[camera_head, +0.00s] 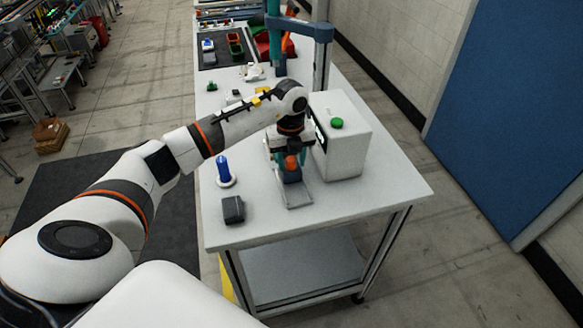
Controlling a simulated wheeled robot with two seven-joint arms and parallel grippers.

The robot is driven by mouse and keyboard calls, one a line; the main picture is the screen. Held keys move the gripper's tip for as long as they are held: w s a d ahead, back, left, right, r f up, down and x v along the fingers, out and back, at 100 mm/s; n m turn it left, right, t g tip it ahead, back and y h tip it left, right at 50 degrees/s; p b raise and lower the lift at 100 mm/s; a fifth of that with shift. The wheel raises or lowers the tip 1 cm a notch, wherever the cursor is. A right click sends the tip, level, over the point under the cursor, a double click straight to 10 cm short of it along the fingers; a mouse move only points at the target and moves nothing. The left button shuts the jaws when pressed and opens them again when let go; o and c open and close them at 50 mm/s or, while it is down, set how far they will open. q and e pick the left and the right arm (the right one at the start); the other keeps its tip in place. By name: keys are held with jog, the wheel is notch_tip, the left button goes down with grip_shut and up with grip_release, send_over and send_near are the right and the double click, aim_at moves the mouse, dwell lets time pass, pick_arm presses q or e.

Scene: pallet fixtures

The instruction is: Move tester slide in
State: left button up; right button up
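The tester (346,146) is a white box with a green button (337,123) on top, standing at the right side of the white table. A grey slide plate (296,195) sticks out at its left front, with an orange and dark part (291,170) upright on it. My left arm reaches in from the left across the table. My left gripper (290,153) points down over the slide, right at the orange part. The fingers are small and partly hidden, so I cannot tell whether they are open or touch it. My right gripper is not in view.
On the white table (257,222), a blue part on a round base (224,172) and a dark grey block (233,209) stand left of the slide. A teal and grey post (321,60) rises behind the tester. Trays with coloured parts lie at the back. The front right corner is clear.

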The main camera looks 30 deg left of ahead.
pick_arm(q)
jog(key=shift+s+d+f, duration=0.1)
jog(key=shift+s+f, duration=0.2)
jog(key=shift+f, duration=0.4)
jog(key=shift+w+r+p, duration=0.2)
jog(key=shift+r+p, duration=0.3)
jog(key=shift+w+r+p, duration=0.15)
jog(key=shift+r+p, duration=0.3)
jog(key=r+p, duration=0.2)
jog(key=r, duration=0.2)
jog(key=shift+a, duration=0.2)
jog(key=shift+r+p, duration=1.05)
jog(key=shift+r, duration=0.1)
jog(key=shift+f, duration=0.1)
